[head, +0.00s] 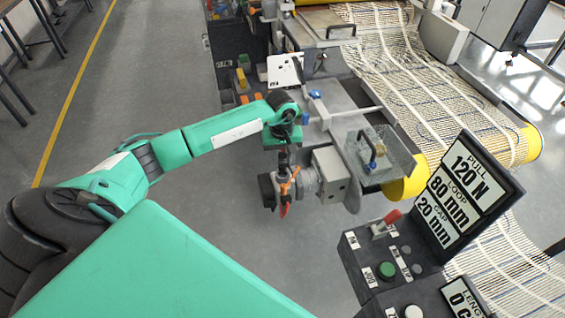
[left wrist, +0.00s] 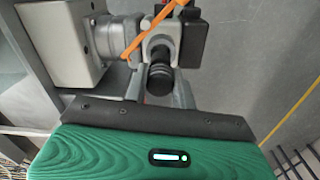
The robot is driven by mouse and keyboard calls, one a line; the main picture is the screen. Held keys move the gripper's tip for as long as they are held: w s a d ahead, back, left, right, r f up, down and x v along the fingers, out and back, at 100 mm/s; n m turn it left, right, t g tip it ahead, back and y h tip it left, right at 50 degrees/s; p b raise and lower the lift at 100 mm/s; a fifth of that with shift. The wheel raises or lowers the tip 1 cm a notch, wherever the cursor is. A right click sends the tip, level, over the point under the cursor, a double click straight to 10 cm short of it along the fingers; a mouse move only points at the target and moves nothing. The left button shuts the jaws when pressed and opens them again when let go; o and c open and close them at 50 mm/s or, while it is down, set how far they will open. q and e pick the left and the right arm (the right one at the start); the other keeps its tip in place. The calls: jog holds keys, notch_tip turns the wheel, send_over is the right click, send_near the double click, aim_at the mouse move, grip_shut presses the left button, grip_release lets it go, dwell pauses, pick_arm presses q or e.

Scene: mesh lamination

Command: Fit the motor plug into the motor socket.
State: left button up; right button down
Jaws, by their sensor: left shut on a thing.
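My left gripper (head: 284,158) reaches down from the arm at the side of the grey motor (head: 331,174). In the left wrist view, its fingers (left wrist: 162,92) are shut on the motor plug (left wrist: 158,78), a ribbed black cylinder. The plug lines up with the motor socket (left wrist: 160,42), beside the grey motor housing (left wrist: 68,45), and its far end is at or very near the socket. I cannot tell how deep it sits. An orange lever (left wrist: 154,32) crosses by the socket; it also shows in the head view (head: 290,183). My right gripper is not in view.
A control panel (head: 372,247) with a red lever and a sign stands at lower right. A clear guard with a black handle (head: 373,155) is right of the motor. The mesh belt (head: 400,70) runs behind. Grey floor (head: 140,85) is open at left.

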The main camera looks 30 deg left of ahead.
aim_at(282, 165)
pick_arm(q)
notch_tip(282, 165, down, 4)
jog(key=shift+f+p, duration=0.1)
jog(key=shift+p, duration=0.45)
jog(key=shift+f+b, duration=0.1)
jog(key=shift+b, duration=0.25)
jog(key=o, duration=1)
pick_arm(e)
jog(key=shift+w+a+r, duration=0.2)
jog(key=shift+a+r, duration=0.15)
